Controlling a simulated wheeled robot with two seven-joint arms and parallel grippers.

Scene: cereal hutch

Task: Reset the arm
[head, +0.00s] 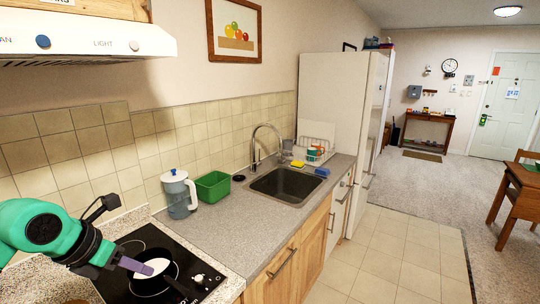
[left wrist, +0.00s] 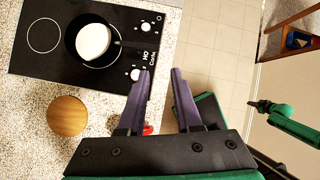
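My left gripper (head: 132,265) comes in from the left over the black cooktop (head: 118,283) in the head view. In the left wrist view its two purple fingers (left wrist: 161,74) are apart with nothing between their tips. A dark pan (left wrist: 72,48) with a white round thing (left wrist: 93,41) in it sits on the cooktop, ahead of the fingers and to their left. In the head view the gripper partly covers the pan.
A round wooden thing (left wrist: 67,115) stands on the speckled counter beside the cooktop. A blue-grey jug (head: 178,194) and green bin (head: 213,186) stand past the cooktop, before the sink (head: 288,184). The range hood (head: 85,38) hangs above. The tiled floor (head: 390,250) is clear.

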